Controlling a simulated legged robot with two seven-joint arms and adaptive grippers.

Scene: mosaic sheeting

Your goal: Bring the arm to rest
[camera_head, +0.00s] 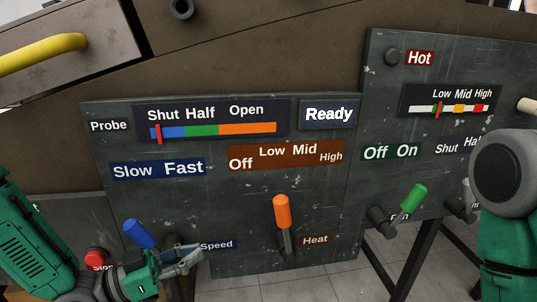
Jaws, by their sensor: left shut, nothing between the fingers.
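My left arm comes in from the lower left, and its gripper (190,256) is shut and empty. It is low in front of the dark control panel, just right of the blue-handled lever (138,233) and near the "Speed" label. I cannot tell whether it touches the panel or the lever. My right arm shows at the right edge as a grey joint and green link; its gripper is out of view.
An orange lever (282,212) stands upright by "Heat". A green lever (413,197) tilts right below "Off On". A red stop button (97,258) is beside my left arm. A yellow handle (42,53) is at upper left. The probe gauge (212,130) marker is at "Shut".

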